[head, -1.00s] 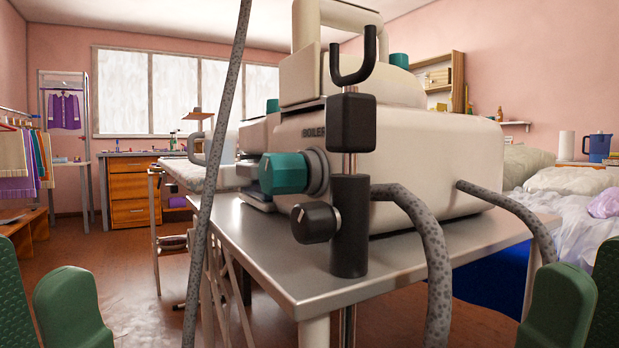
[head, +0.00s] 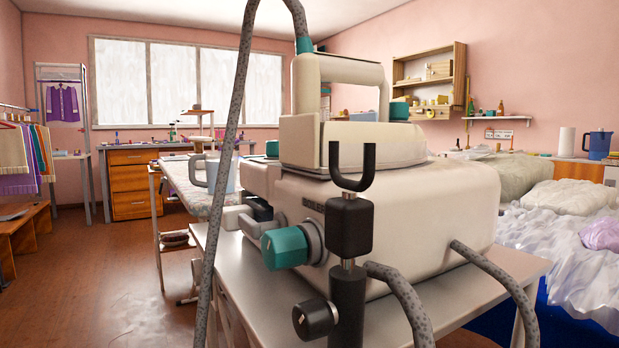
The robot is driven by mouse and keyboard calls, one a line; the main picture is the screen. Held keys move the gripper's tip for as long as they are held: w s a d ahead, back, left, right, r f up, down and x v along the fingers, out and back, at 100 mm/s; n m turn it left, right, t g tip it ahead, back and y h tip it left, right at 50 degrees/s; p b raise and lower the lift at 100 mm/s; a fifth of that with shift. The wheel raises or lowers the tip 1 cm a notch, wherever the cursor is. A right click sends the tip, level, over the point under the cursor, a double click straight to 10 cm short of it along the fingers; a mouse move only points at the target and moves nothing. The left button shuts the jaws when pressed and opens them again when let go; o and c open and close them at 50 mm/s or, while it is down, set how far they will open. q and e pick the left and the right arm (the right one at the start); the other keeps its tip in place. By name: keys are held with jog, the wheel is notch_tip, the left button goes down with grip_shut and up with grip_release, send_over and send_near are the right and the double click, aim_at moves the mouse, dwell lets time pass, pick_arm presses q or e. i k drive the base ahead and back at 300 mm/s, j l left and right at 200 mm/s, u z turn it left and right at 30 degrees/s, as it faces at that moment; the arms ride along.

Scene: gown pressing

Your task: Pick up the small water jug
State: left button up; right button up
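Two jug-like things show in the head view, and I cannot tell for sure which is the small water jug. A pale grey-blue jug (head: 226,176) with a handle on its left side stands behind the boiler's left end, partly hidden by the boiler and a grey hose. A blue jug (head: 599,147) with a dark top and a handle stands on the far counter at the right edge. Neither of my grippers is in view.
The cream boiler (head: 400,215) with an iron on top fills the middle of the metal table (head: 215,262). A black hook post (head: 350,230) and grey hoses (head: 228,130) stand in front. The floor at left (head: 110,270) is clear.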

aim_at(211, 160)
jog(key=k+l+z, duration=0.15)
jog(key=k+z, duration=0.2)
jog(key=k, duration=0.3)
jog(key=i+j+z, duration=0.1)
jog(key=j+z, duration=1.05)
jog(key=j, duration=1.75)
